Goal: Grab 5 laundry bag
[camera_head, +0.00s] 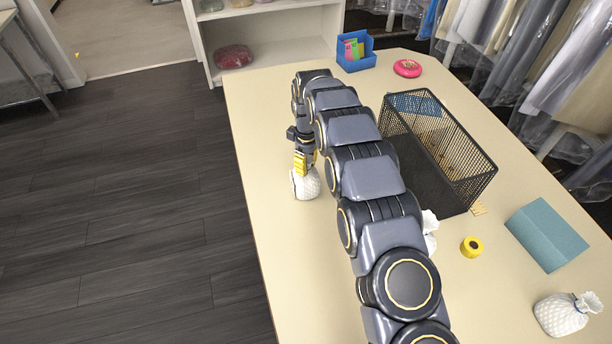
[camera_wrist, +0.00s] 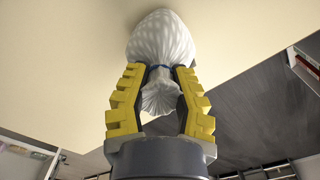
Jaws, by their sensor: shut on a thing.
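A white quilted laundry bag (camera_head: 306,185) is near the table's left edge. My gripper (camera_head: 305,163) is shut on this bag from above, at its gathered neck. In the wrist view, the yellow fingers of my gripper (camera_wrist: 158,73) press on both sides of the neck of the bag (camera_wrist: 160,38), with a dark blue tie between them. I cannot tell whether the bag touches the table. A second white bag (camera_head: 431,240) is mostly hidden behind my arm. A third white patterned bag (camera_head: 560,316) with a tied neck lies at the table's front right.
A black mesh basket (camera_head: 470,160) stands right of my arm on the beige table (camera_head: 262,150). A yellow roll (camera_head: 471,247) and a teal block (camera_head: 546,235) lie at the right. A blue holder (camera_head: 356,55) and pink ring (camera_head: 407,68) are at the back. Bagged garments hang beyond.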

